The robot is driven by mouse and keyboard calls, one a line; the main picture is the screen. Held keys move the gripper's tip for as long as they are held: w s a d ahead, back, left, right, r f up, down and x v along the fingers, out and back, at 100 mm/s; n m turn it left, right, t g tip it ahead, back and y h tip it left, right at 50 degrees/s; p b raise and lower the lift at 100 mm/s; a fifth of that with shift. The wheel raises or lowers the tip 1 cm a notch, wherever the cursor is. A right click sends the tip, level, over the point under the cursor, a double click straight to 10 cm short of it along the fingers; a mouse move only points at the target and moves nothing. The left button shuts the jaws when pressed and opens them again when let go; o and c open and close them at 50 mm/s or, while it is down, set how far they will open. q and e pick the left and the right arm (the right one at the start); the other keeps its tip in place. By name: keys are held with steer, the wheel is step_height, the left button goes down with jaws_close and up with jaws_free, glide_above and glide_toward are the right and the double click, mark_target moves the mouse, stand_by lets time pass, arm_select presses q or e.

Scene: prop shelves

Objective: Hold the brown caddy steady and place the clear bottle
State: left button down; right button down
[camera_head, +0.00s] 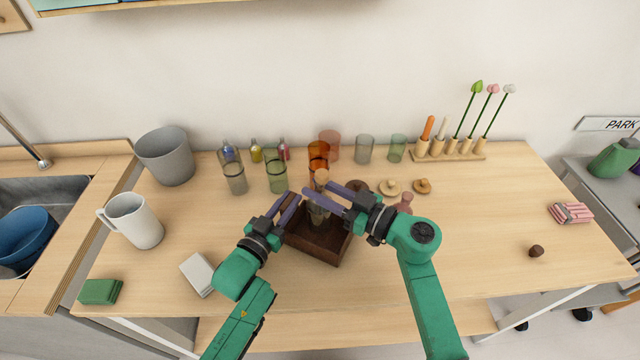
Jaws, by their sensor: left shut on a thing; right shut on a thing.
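The dark brown caddy (327,246) stands on the wooden table in front of me, between my two arms. My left gripper (287,203) is shut on the caddy's left side near its upper edge. My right gripper (318,197) is shut on the clear bottle (318,214), which has a light round stopper on top. The bottle is upright at the caddy's back part; its lower end is hidden, so I cannot tell whether it rests on the caddy's floor.
Several coloured glasses (277,177) stand behind the caddy. A grey bin (165,155) and a white pitcher (133,221) are at the left. A wooden rack (452,153) with flowers is at the back right. A white box (197,274) lies left of my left arm. The right front table is mostly clear.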

steer(key=shift+f, duration=2.05)
steer(key=c, duration=0.5)
jaws_free()
steer(key=v, duration=1.2)
step_height(320, 180, up, 7)
